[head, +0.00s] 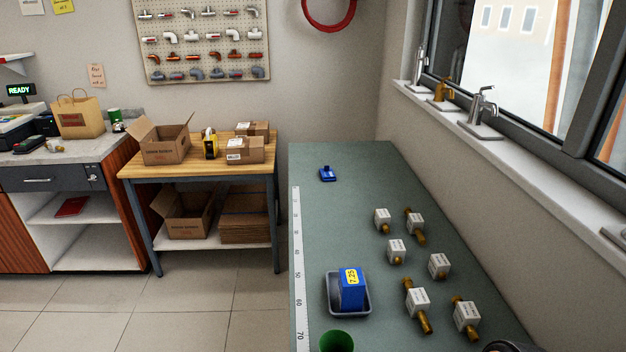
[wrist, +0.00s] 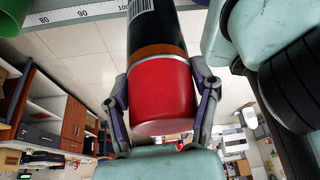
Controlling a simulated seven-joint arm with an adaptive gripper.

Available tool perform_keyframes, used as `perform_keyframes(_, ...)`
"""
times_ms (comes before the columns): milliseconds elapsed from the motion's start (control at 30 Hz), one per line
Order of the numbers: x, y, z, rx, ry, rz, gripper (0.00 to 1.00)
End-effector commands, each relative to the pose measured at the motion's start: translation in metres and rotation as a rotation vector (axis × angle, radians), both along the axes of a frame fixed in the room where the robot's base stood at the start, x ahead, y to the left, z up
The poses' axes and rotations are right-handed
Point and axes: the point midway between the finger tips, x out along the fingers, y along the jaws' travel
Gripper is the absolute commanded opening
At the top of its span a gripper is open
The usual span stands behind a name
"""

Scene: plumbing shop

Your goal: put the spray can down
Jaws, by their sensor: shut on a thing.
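The spray can (wrist: 160,92) has a red lower part in the wrist view, with an orange-brown band and a dark body with a barcode above it. My gripper (wrist: 162,104) is shut on it, one finger on each side of the red part. The can's upper end is cut off by the frame's top edge. Neither the can nor my gripper's fingers show in the head view. Whether the can touches anything beyond the frame cannot be told.
The green bench (head: 350,230) holds a grey tray (head: 332,308) with a blue box (head: 352,289), a green cup (head: 337,342), several white-tagged brass fittings (head: 417,300) at right and a small blue object (head: 327,174) at the far end. The bench's far middle is clear.

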Motion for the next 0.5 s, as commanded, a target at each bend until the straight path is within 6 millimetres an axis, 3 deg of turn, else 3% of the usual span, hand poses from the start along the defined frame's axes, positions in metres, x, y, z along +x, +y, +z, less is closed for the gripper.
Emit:
perform_keyframes(300, 0.082, -0.001, -0.038, 0.005, 0.006, -0.001, 0.20)
perform_keyframes(500, 0.114, -0.001, -0.077, 0.004, 0.006, -0.003, 0.20)
